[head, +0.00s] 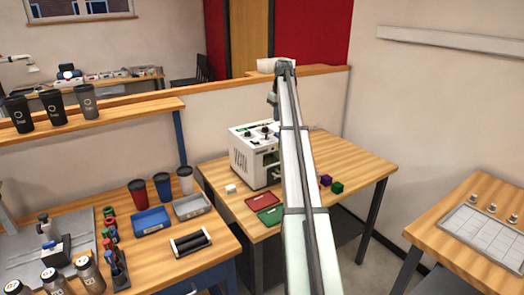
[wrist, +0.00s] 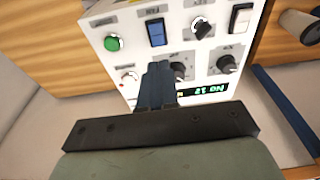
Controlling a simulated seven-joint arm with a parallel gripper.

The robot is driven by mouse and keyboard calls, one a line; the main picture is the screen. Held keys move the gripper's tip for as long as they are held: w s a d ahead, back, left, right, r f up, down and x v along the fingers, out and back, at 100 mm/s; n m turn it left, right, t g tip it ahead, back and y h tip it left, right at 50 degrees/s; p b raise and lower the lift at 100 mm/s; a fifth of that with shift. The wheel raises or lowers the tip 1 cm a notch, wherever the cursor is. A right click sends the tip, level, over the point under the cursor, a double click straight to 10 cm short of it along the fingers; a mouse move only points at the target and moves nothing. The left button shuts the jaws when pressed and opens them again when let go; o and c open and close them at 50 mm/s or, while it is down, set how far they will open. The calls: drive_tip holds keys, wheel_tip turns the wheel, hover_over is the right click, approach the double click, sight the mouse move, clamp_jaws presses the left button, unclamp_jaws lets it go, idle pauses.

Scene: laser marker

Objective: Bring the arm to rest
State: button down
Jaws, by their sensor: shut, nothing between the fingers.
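My arm (head: 305,190) stretches up the middle of the head view, across the table (head: 360,170) that bears the white laser marker (head: 244,152). In the wrist view, my gripper (wrist: 158,70) is shut with nothing between its fingers. Its fingertips overlap the marker's control panel (wrist: 135,62); I cannot tell whether they touch it. The panel shows a green button (wrist: 112,43), a blue rocker switch (wrist: 156,33), a white switch (wrist: 241,18), several dark knobs and a lit green display (wrist: 208,90). My fingers and the dark gripper body hide part of the panel.
Red (head: 263,200) and green (head: 270,215) trays and purple (head: 326,180) and green (head: 337,187) cubes lie on the marker's table. The left bench holds cups, a blue tray (head: 152,221) and bottles. A gridded tray (head: 482,237) lies on the right table.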

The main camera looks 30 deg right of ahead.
drive_tip(key=shift+r, duration=0.6)
